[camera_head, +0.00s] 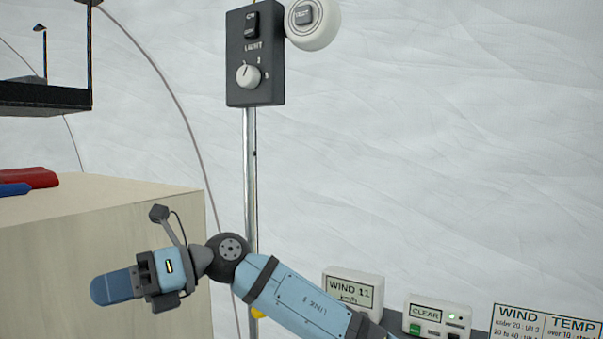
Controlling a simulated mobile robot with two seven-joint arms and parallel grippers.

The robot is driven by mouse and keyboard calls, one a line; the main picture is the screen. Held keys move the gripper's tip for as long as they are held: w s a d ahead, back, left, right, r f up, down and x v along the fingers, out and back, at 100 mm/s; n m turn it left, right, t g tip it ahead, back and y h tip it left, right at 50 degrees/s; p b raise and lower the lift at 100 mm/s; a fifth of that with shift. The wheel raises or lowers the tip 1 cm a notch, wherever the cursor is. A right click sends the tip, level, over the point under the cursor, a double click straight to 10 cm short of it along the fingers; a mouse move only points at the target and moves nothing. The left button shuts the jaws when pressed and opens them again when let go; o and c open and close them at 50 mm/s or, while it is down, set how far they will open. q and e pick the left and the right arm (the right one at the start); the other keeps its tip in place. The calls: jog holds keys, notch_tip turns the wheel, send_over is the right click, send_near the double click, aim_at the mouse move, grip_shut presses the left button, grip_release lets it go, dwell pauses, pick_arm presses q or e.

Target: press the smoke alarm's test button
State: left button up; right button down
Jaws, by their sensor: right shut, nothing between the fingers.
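The smoke alarm (322,30) appears to be the round white unit at the top, right of a dark control box. Its small grey test button (304,16) faces me, with lettering too small to read surely. My right gripper (97,291) is at the lower left, its arm coming in from the lower right. It points left, is shut and empty, and is well below and left of the alarm, not touching it. My left gripper is out of view.
The dark control box (236,90) with a switch and dial is on a metal pole (250,160). A wooden cabinet (90,215) stands behind my gripper. A wind display (352,291) and a "CLEAR" unit (437,318) sit lower right. The wall's right side is clear.

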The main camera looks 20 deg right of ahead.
aim_at(303, 15)
jog(key=w+d+r+n+t+h, duration=0.15)
jog(key=d+r+t+h, duration=0.35)
jog(key=r, duration=0.5)
jog(key=w+d+r+n+t+h, duration=0.1)
jog(key=w+d+r+t+h, duration=0.2)
jog(key=r+t+h, duration=0.5)
jog(key=s+d+r+m+t+h, duration=0.1)
jog(key=s+d+r+h, duration=0.1)
jog(key=r, duration=0.5)
jog(key=s+d+r+m+t+h, duration=0.1)
jog(key=s+d+r+h, duration=0.1)
jog(key=d+r, duration=0.3)
jog(key=s+d+r+m+h, duration=0.2)
jog(key=s+d+r, duration=0.1)
jog(key=r, duration=0.7)
jog(key=shift+d+r+t+h+b, duration=0.3)
jog(key=shift+d+r+t, duration=0.05)
jog(key=shift+d+t, duration=0.1)
jog(key=shift+d, duration=0.1)
jog(key=w+d+p, duration=0.1)
jog(key=w+d, duration=0.4)
jog(key=d, duration=0.1)
jog(key=shift+d, duration=0.4)
jog(key=shift+w, duration=0.15)
jog(key=shift+w+d, duration=0.2)
jog(key=shift+d, duration=0.1)
